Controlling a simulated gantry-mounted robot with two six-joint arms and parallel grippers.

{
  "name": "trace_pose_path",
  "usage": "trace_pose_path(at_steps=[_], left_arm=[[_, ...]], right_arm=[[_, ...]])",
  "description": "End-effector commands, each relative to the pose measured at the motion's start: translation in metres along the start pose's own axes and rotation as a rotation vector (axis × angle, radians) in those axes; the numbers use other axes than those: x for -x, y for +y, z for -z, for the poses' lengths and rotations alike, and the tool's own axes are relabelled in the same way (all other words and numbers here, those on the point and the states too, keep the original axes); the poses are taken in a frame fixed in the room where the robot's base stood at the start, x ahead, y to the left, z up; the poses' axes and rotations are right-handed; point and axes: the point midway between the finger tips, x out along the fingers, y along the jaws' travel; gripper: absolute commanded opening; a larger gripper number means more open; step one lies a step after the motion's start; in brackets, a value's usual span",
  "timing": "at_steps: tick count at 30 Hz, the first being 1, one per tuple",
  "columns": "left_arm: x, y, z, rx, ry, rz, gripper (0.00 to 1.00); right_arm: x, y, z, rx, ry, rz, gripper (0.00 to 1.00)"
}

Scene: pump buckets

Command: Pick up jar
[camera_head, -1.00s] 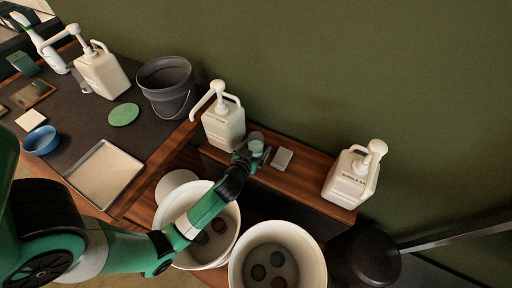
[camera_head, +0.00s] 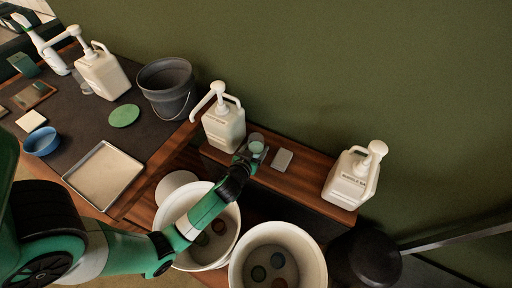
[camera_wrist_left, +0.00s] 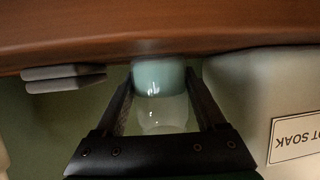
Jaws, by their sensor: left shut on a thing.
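The jar (camera_head: 256,145) is small and clear with a pale green part, and stands on the wooden shelf between a pump bottle and a small grey block. In the left wrist view the jar (camera_wrist_left: 160,82) sits between the two fingers of my left gripper (camera_wrist_left: 160,100); it appears upside down there, its green part against the shelf. In the head view my left gripper (camera_head: 250,157) reaches the jar from the front and is shut on it. Its fingertips are partly hidden by the wrist. My right gripper is not in view.
A white pump bottle (camera_head: 223,127) stands close left of the jar. A grey block (camera_head: 282,160) lies to its right, and another pump bottle (camera_head: 352,180) stands at the shelf's right end. Two white buckets (camera_head: 277,258) (camera_head: 172,212) stand in front, below my arm.

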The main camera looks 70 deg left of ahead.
Motion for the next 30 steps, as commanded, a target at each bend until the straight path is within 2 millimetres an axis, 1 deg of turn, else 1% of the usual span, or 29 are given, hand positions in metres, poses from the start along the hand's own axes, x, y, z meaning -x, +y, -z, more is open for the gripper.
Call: trace_pose_path(at_steps=[5,8,10,11,17,18,21,24,27,30], left_arm=[[0.004,0.000,0.010,0.000,0.003,0.000,0.00],[0.009,0.000,0.024,0.001,0.004,0.000,0.00],[0.016,0.000,0.038,0.002,0.005,-0.001,0.00],[0.024,0.000,0.039,0.000,0.002,-0.002,0.00],[0.089,-0.001,0.074,-0.001,0.002,-0.005,0.00],[0.103,-0.001,0.069,-0.005,-0.002,-0.006,0.00],[0.134,-0.002,0.068,-0.006,-0.001,-0.007,0.00],[0.162,-0.003,0.072,-0.008,-0.001,-0.006,0.00],[0.173,-0.004,0.072,-0.005,-0.003,-0.002,0.00],[0.178,-0.004,0.070,-0.002,-0.001,-0.001,0.00]], right_arm=[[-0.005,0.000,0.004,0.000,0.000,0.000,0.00],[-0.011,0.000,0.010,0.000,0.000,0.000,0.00],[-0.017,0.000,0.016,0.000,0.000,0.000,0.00],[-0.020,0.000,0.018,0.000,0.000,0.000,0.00],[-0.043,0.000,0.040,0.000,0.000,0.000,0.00],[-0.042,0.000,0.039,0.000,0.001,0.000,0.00],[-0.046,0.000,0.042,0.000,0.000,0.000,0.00],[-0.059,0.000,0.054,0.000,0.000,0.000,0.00],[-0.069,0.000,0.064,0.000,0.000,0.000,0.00],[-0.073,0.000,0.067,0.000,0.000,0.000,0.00]])
